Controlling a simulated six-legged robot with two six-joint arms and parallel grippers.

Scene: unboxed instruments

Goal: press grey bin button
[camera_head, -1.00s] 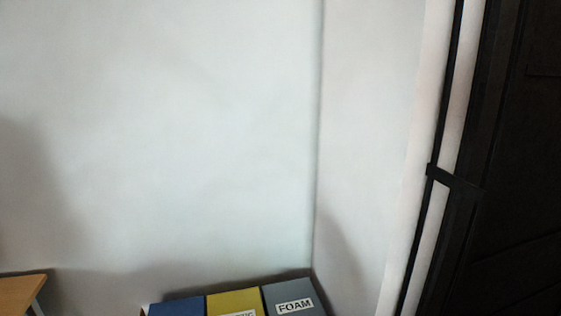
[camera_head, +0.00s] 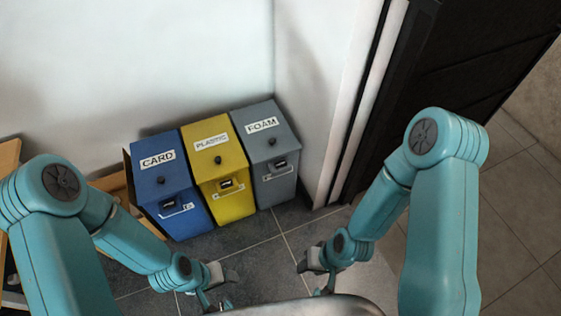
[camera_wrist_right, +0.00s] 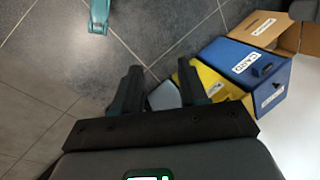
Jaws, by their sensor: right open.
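The grey bin (camera_head: 285,133), labelled FOAM, stands against the wall at the right end of a row of three bins. A small dark round knob (camera_head: 271,141) sits on its sloping lid below the label, and a dark fitting (camera_head: 281,164) is on its front. My right gripper (camera_head: 318,268) is below and in front of it, apart from it. In the right wrist view my right gripper (camera_wrist_right: 160,82) is open and empty, with a patch of the grey bin (camera_wrist_right: 164,97) between the fingers. My left gripper (camera_head: 218,285) is low, left of centre, partly hidden.
The yellow PLASTIC bin (camera_head: 214,163) and blue CARD bin (camera_head: 163,180) stand left of the grey one. A dark door-like panel (camera_head: 470,65) is at the right. Tiled floor (camera_head: 262,236) in front is clear.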

